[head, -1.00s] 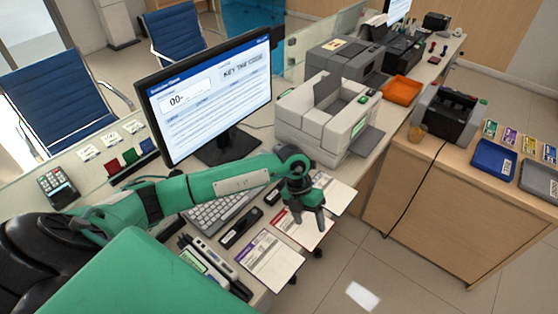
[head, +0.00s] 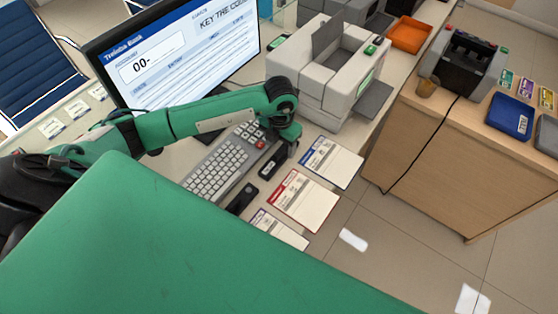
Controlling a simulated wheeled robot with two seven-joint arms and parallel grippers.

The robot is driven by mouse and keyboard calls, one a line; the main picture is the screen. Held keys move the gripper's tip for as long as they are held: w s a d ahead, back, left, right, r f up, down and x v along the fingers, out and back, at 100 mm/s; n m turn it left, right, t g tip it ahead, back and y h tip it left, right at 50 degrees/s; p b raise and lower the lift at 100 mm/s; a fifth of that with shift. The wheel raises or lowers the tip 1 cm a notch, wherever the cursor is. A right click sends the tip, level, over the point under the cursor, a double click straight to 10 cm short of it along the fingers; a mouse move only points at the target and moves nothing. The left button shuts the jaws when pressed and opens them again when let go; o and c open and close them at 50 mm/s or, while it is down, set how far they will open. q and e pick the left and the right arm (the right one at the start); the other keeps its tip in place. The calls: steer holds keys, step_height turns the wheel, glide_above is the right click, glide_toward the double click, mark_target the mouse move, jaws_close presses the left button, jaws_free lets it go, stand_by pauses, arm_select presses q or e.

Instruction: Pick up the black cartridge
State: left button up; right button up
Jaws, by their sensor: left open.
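A small black block with a pale label (head: 272,163), which looks like the black cartridge, lies on the counter just right of the grey keyboard (head: 222,165). A second dark, elongated object (head: 242,198) lies nearer to me, below the keyboard; I cannot tell exactly what it is. My left gripper (head: 290,142) is open, pointing down just above and right of the labelled black block. Its fingers are small and partly hidden by its own wrist, and nothing shows held in it. My right gripper is not in view.
Several cards or booklets (head: 303,200) lie along the counter's front edge. A monitor (head: 180,55) stands behind the keyboard, and a grey-white machine (head: 335,75) is at the back right. A wooden cabinet (head: 430,155) with a dark machine (head: 463,62) stands right, across a floor gap.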

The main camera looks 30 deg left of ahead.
mark_target(278, 152)
arm_select(q)
steer(key=shift+f, duration=0.55)
steer(key=f+b, duration=0.2)
steer(key=f, duration=0.1)
steer(key=f+b, duration=0.1)
steer(key=shift+w+a+f, duration=0.15)
steer(key=shift+a+f, duration=0.1)
steer(key=shift+a, duration=0.05)
steer(key=shift+f, duration=0.15)
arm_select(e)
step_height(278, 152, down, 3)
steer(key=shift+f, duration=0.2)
arm_select(q)
steer(key=c, duration=1.1)
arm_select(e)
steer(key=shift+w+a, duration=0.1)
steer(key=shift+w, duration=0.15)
arm_select(q)
steer(key=shift+r, duration=0.2)
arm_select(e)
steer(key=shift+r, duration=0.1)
